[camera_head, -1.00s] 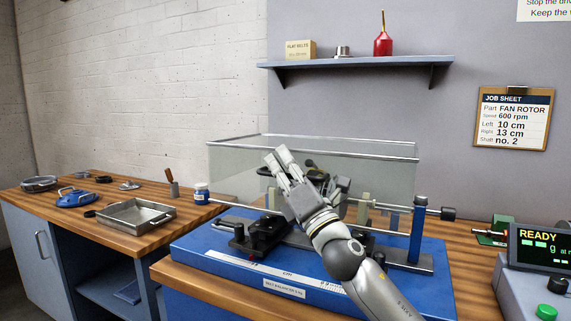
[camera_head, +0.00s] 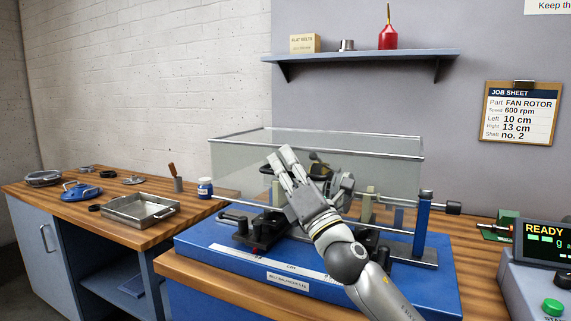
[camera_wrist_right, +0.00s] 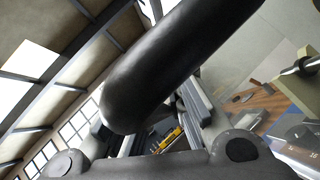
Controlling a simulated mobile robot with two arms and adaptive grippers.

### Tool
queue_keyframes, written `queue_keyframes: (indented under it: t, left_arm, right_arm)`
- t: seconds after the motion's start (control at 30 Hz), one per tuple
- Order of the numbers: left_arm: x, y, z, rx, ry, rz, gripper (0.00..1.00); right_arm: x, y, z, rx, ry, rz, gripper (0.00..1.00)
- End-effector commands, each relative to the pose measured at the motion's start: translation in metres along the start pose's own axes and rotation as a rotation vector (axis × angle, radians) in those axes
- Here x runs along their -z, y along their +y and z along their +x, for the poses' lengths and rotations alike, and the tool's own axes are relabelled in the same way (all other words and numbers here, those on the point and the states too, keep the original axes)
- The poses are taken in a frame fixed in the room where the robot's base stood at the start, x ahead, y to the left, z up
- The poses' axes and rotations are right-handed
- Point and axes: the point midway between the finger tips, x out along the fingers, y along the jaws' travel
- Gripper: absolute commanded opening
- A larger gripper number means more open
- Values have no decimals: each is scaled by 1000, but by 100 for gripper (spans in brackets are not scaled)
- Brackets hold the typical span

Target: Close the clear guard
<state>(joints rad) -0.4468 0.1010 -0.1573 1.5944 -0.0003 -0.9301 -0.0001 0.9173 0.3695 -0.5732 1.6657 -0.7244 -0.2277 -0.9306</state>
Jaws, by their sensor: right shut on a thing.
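The clear guard (camera_head: 240,160) is a see-through box with metal-edged top rails, standing over the blue balancing machine (camera_head: 215,247). My right gripper (camera_head: 283,158) is at the guard's front, left of its middle, with its fingers pointing up. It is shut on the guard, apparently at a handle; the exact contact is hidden. In the right wrist view a thick black rounded bar (camera_wrist_right: 180,60) crosses close in front of the camera. A grey fan rotor (camera_head: 341,186) shows partly behind the gripper. My left gripper is out of view.
The READY display (camera_head: 548,240) is further right.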

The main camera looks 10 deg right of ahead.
Motion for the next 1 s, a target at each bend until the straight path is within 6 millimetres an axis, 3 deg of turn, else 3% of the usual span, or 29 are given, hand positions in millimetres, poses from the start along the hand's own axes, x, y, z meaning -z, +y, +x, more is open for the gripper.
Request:
queue_keyframes:
  t: [0.03, 0.1, 0.63, 0.77, 1.0]
  left_arm:
    - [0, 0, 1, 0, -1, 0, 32]
    - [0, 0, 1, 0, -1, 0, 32]
    - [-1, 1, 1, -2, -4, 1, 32]
    - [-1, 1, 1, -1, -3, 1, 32]
    - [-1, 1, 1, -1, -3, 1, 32]
  right_arm:
    - [12, 5, -3, -16, 22, 10, 13]
    - [12, 5, -3, -16, 23, 9, 18]
    - [6, 5, -5, -15, 14, 4, 18]
    - [6, 4, -18, -14, 14, 4, 18]
    - [7, 2, -61, -11, 16, 5, 18]
